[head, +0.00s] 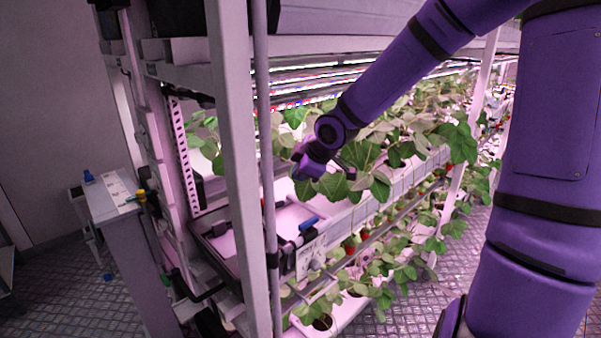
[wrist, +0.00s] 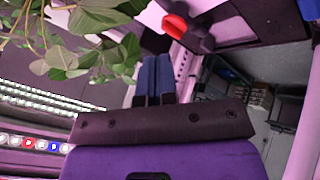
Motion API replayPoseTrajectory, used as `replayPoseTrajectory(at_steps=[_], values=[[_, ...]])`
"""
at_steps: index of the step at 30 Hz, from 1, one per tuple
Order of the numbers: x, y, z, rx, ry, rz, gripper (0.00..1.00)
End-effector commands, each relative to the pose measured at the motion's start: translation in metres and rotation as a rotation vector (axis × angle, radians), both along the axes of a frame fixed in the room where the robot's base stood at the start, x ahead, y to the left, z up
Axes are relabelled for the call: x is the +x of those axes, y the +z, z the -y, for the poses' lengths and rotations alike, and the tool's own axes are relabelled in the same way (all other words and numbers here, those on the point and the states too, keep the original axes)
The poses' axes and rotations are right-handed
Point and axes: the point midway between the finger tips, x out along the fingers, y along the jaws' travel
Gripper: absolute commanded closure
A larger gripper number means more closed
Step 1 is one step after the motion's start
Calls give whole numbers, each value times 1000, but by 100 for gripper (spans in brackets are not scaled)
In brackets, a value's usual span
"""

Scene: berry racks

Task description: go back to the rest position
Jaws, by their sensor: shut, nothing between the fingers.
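My gripper (wrist: 155,72) shows in the wrist view with its two dark blue fingers side by side, shut, with nothing between them. In the head view my purple arm reaches from the upper right into the rack, and its wrist end is beside the strawberry leaves (head: 335,186). The fingertips are hard to make out there. In the wrist view green leaves (wrist: 92,50) lie left of the fingers, close to them.
A white post (head: 236,170) and a thinner pole stand left of my wrist. The planted gutter (head: 400,178) runs right, with red berries (head: 350,246) below it. A grey cabinet (head: 112,195) stands left. Tiled floor (head: 60,275) is open at lower left.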

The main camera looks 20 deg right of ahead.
Motion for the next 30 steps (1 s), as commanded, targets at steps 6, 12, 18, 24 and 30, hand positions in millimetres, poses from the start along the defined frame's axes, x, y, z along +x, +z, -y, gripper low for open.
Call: replayPoseTrajectory(at_steps=[6,12,18,24,30], values=[[-1,1,0,-1,0,0,100],[-10,0,-1,-39,-37,-38,100],[-42,9,4,-134,-191,-123,100],[-81,37,9,-185,-388,-162,100],[-127,74,10,-164,-584,-159,100]])
